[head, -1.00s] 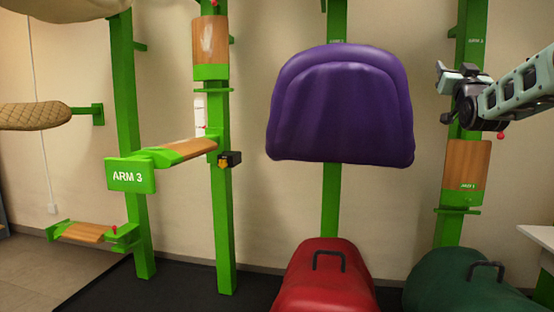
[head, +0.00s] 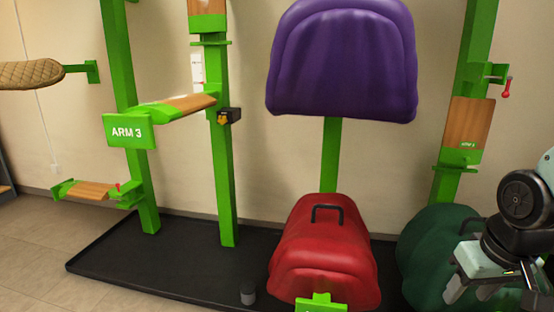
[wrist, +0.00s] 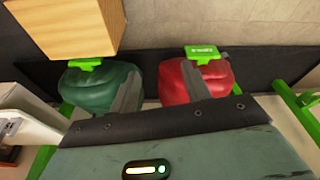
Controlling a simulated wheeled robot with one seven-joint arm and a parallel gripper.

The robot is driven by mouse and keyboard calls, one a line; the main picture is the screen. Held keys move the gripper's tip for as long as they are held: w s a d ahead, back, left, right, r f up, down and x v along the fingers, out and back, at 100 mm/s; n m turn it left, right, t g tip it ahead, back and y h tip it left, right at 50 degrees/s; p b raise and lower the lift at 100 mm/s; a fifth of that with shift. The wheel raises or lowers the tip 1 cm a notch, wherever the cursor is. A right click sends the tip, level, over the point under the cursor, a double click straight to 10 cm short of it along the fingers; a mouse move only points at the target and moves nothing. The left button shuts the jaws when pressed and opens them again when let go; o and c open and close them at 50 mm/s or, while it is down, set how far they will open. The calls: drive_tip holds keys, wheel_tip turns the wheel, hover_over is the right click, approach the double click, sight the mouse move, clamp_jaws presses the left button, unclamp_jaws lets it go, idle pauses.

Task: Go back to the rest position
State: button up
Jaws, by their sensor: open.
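My gripper (head: 458,278) is at the lower right of the head view, low in front of the green saddle (head: 432,250), which it partly hides. Its jaws are open, and I see nothing held between them. The green saddle also shows in the wrist view (wrist: 88,88), beside the red saddle (wrist: 182,85). In the head view the red saddle (head: 322,255) sits low in the middle, apart from my gripper. A purple saddle (head: 342,60) hangs above it on a green post.
An empty arm marked ARM 3 (head: 128,132) sticks out at left. A quilted tan saddle (head: 28,74) is at far left. A wood-faced green post (head: 466,128) stands at right. A black mat (head: 190,262) covers the floor, with a small dark cylinder (head: 248,292) on it.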

drive_tip(key=s+a+r+n+g, duration=0.1)
drive_tip(key=s+a+n, duration=0.3)
drive_tip(key=s+a, duration=0.4)
drive_tip(key=s+a+r+n+g, duration=0.2)
drive_tip(key=s+a+n, duration=0.3)
drive_tip(key=a, duration=0.6)
wheel_tip(320, 180, up, 22)
drive_tip(key=m+p, duration=0.1)
drive_tip(key=p, duration=2.1)
drive_tip(key=shift+d+f+y+p, duration=0.15)
drive_tip(key=shift+d+y+p, duration=0.15)
drive_tip(key=shift+d, duration=0.05)
drive_tip(key=shift+s, duration=0.1)
